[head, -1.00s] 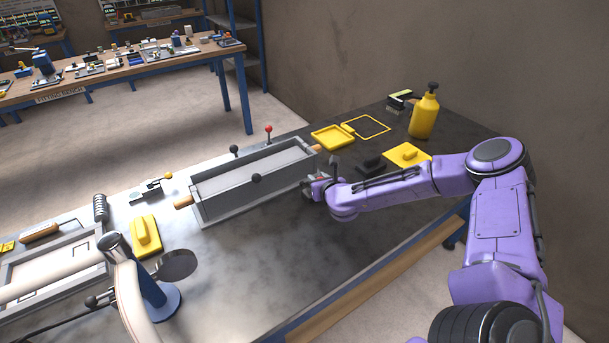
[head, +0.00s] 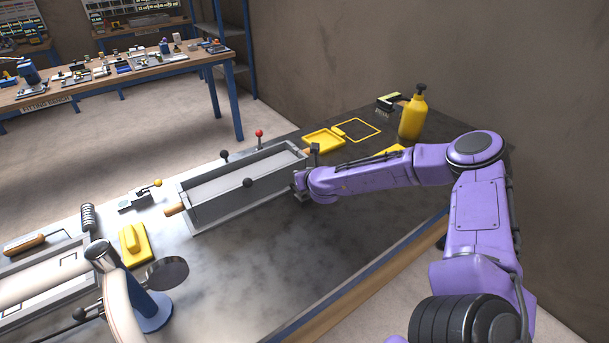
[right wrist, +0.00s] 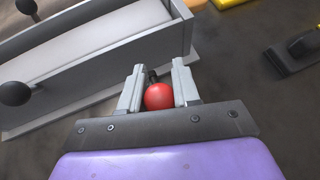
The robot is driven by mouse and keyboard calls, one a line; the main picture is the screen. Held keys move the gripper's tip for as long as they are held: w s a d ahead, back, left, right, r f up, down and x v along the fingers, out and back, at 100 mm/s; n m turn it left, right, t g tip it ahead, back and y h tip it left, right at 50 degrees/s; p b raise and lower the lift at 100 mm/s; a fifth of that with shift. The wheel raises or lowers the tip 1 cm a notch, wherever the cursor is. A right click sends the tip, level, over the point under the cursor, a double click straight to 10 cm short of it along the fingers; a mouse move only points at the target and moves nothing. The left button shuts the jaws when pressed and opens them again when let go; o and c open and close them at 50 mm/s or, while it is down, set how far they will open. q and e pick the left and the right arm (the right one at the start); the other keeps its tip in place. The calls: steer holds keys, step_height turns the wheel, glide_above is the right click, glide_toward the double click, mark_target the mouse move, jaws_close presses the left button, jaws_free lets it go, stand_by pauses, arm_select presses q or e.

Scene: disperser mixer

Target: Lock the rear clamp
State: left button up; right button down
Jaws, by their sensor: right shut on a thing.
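A long grey metal trough (head: 192,220) with ball-knob levers stands on the bench. On its rear side are a red knob (head: 259,133) on an upright stem and a black knob (head: 224,155). Another black knob (head: 247,182) is at the front. Which of these belongs to the rear clamp I cannot tell. My right gripper (head: 300,187) is at the trough's right end. In the right wrist view, its jaws (right wrist: 158,92) are shut on a red ball knob (right wrist: 159,97) beside the trough's end. In the head view, the arm hides this knob. My left gripper is out of view.
A yellow float (head: 134,244) and a blue-based stand (head: 153,309) are at left. The bench front centre is clear.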

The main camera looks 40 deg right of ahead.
steer(key=shift+s+a+f, duration=0.15)
steer(key=shift+f, duration=0.15)
stand_by(0.5)
steer(key=c, duration=1)
jaws_free()
steer(key=shift+o, duration=0.9)
steer(key=shift+w+f, duration=0.1)
steer(key=shift+w, duration=0.2)
steer(key=shift+s+r, duration=0.15)
steer(key=shift+r, duration=0.05)
steer(key=p+v, duration=0.2)
steer(key=v, duration=0.8)
